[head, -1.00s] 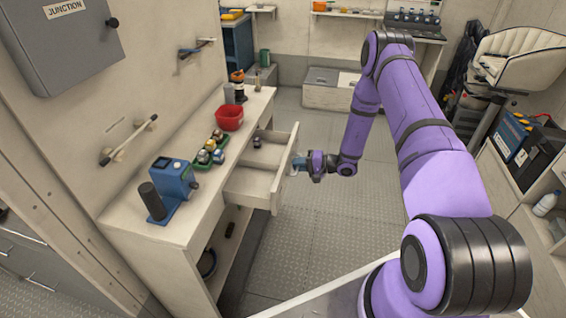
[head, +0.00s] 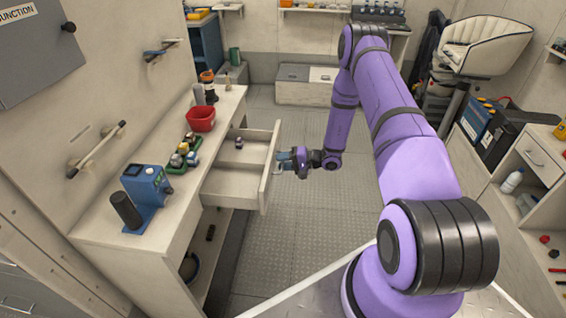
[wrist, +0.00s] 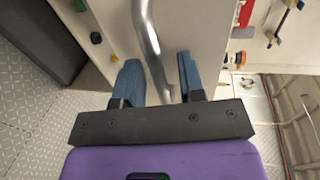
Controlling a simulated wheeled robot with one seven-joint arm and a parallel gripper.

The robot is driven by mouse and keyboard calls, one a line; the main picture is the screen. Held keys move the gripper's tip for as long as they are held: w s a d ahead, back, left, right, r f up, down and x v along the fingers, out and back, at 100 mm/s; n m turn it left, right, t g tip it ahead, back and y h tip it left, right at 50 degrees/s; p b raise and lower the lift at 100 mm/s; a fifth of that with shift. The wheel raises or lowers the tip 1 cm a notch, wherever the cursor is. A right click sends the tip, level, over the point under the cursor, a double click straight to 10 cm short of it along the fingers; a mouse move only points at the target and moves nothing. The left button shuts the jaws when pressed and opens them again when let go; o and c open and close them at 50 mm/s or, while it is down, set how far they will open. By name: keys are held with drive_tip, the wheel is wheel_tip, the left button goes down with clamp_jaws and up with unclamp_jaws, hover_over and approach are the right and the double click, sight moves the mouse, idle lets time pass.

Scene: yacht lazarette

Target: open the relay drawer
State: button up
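The drawer (head: 230,184) of the white bench stands pulled well out to the right in the head view. I see no label on it. A small dark item (head: 239,143) lies in its far part, and a divider crosses it. My gripper (head: 284,162) is at the drawer's front face. In the wrist view, the curved silver handle (wrist: 150,38) passes between the two blue fingers of my gripper (wrist: 160,65). The fingers are spread, with gaps visible beside the handle, so the gripper looks open around it.
The bench top (head: 150,185) carries a red bin (head: 201,120), a green tray of small parts (head: 172,168) and a blue device (head: 147,187). An open shelf lies below the drawer. The metal floor (head: 310,215) right of the drawer is clear. A white cabinet (head: 538,152) stands at right.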

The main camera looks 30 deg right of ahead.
drive_tip(key=shift+d, duration=0.1)
drive_tip(key=v, duration=1)
drive_tip(key=shift+s+d, duration=0.2)
drive_tip(key=shift+d, duration=0.05)
